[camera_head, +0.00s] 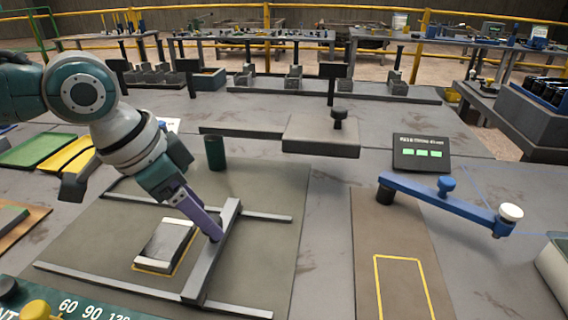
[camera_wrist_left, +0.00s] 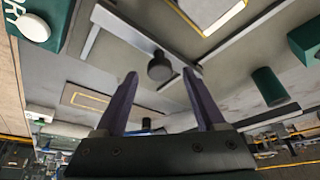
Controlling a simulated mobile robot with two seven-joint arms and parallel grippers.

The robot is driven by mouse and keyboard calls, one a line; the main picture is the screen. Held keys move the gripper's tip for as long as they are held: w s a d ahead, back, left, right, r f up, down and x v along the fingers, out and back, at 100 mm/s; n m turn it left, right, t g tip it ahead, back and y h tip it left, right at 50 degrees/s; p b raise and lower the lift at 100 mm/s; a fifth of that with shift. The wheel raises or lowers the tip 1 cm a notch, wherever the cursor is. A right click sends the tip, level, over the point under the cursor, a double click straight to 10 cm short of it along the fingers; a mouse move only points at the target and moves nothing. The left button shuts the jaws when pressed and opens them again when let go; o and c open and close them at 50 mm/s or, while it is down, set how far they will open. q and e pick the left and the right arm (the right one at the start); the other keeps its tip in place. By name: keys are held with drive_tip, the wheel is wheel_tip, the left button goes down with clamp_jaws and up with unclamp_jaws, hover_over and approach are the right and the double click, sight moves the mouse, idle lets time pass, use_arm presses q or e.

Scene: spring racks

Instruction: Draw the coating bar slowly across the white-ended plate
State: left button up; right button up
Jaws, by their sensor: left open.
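The coating bar (camera_head: 212,262) is a long grey bar lying across two thin rails, just right of the plate. A dark round knob stands on the bar, seen in the left wrist view (camera_wrist_left: 160,68). The plate (camera_head: 165,240), grey with pale ends, lies in a yellow outline on the dark mat, left of the bar; part of it shows at the top of the left wrist view (camera_wrist_left: 205,12). My left gripper (camera_head: 214,238) is open, its purple fingers pointing down at the bar. In the wrist view the knob appears between the fingertips; contact cannot be told. My right gripper is not in view.
A blue arm (camera_head: 440,202) with knobs and a sign with green lights (camera_head: 421,153) stand at right, by a mat with an empty yellow outline (camera_head: 402,258). A green cylinder (camera_head: 214,152) and a grey block (camera_head: 321,135) stand behind the rails.

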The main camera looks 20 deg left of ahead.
use_arm(q)
drive_tip(key=shift+x, duration=0.75)
clamp_jaws()
idle(0.4)
idle(0.8)
